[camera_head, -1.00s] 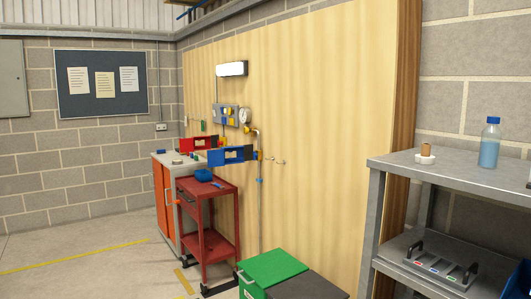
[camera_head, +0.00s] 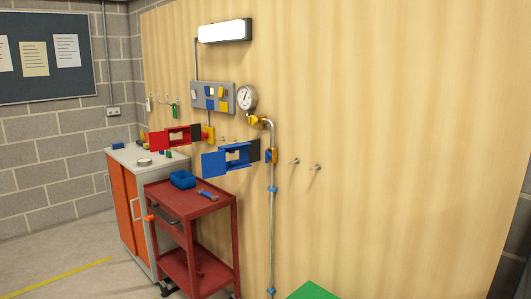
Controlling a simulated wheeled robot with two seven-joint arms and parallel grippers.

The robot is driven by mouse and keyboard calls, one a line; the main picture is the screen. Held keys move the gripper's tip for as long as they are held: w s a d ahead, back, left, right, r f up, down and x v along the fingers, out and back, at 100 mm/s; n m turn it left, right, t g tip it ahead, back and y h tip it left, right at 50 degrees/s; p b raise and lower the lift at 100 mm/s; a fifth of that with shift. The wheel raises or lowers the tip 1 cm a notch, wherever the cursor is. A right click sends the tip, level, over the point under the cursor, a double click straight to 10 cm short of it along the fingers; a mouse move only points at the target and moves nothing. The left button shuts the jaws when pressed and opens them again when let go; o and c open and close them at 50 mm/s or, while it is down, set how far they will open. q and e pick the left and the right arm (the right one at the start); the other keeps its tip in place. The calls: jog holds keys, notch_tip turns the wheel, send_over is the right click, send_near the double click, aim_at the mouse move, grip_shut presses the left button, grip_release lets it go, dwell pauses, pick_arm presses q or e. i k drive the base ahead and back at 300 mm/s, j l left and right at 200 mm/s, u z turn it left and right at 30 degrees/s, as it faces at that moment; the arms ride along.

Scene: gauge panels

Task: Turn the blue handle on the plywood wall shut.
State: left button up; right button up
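On the plywood wall (camera_head: 400,110), a blue plate-like piece (camera_head: 213,164) with an opening and a dark end juts out left of the pipe (camera_head: 271,225). Beside its dark end, a small blue-and-yellow fitting (camera_head: 271,156) sits on the pipe. Which of these blue parts is the handle, and how far it is turned, I cannot tell at this size. A similar red piece (camera_head: 178,136) juts out farther left, by another yellow fitting (camera_head: 208,134). A round gauge (camera_head: 246,97) is above the pipe's top bend, with a yellow part (camera_head: 257,121) below it.
A red cart (camera_head: 205,205) with a blue bin (camera_head: 182,179) on top stands below the blue piece. A white and orange cabinet (camera_head: 128,213) is behind it. A green box top (camera_head: 314,290) shows at the bottom. Hooks (camera_head: 305,163) stick out right of the pipe.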

aim_at(268, 155)
jog(key=i+j, duration=0.1)
jog(key=z, duration=0.95)
jog(key=i+j+z, duration=0.1)
jog(key=j+z, duration=1.1)
jog(key=j, duration=0.2)
jog(key=k+j+z, duration=0.15)
jog(key=j+z, duration=0.2)
jog(key=k+j, duration=0.1)
jog(key=j, duration=0.3)
jog(key=k+j+z, duration=0.1)
jog(key=j, duration=0.35)
jog(key=k+j, duration=0.15)
jog(key=j, duration=0.25)
jog(key=k+j+z, duration=0.1)
jog(key=j, duration=0.35)
jog(key=k+j, duration=0.2)
jog(key=j, duration=0.2)
jog(key=k+j, duration=0.1)
jog(key=j, duration=0.3)
jog(key=z, duration=0.05)
